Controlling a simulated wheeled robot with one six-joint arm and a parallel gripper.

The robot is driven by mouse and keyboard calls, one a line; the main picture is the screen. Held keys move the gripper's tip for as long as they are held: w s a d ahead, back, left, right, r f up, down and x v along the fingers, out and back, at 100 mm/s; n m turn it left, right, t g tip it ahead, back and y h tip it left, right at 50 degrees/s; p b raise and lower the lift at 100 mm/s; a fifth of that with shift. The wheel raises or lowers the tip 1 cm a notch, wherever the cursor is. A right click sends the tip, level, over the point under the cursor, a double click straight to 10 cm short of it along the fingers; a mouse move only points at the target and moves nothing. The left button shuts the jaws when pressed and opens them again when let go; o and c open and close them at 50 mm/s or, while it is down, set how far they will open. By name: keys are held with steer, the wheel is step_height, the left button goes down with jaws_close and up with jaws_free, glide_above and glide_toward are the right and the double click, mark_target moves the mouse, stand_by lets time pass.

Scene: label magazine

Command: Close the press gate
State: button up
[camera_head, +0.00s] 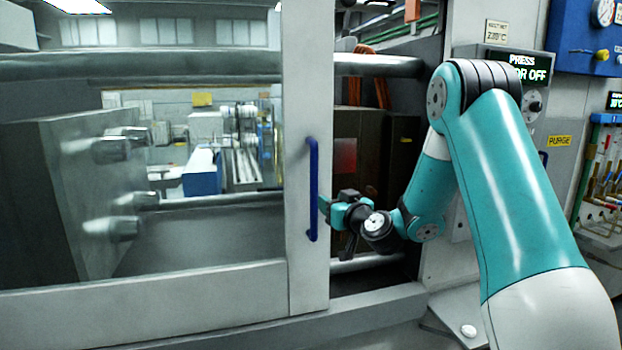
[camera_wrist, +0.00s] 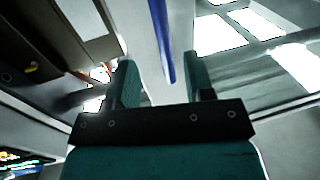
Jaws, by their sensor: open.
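The press gate (camera_head: 308,80) is a large windowed panel with a pale frame. It covers the left and middle of the press, and a gap is open between its right edge and the machine body. A blue vertical bar handle (camera_head: 312,190) is on its right upright. My gripper (camera_head: 324,205) is beside the handle, at its lower half, reaching in from the right. In the wrist view my gripper (camera_wrist: 162,68) is open, and the blue handle (camera_wrist: 160,35) shows between its two fingers. I cannot tell whether either finger touches it.
The open gap shows dark press blocks (camera_head: 358,140) and a steel tie bar (camera_head: 375,65).

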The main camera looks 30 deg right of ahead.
mark_target(316, 191)
steer(key=w+p, duration=0.2)
steer(key=w, duration=0.1)
steer(key=w+p, duration=0.2)
steer(key=w, duration=0.2)
steer(key=w+p, duration=0.3)
steer(key=w, duration=0.1)
steer(key=shift+d+r, duration=0.15)
steer(key=shift+d, duration=0.2)
steer(key=shift+w, duration=0.55)
steer(key=shift+f, duration=0.2)
jaws_close()
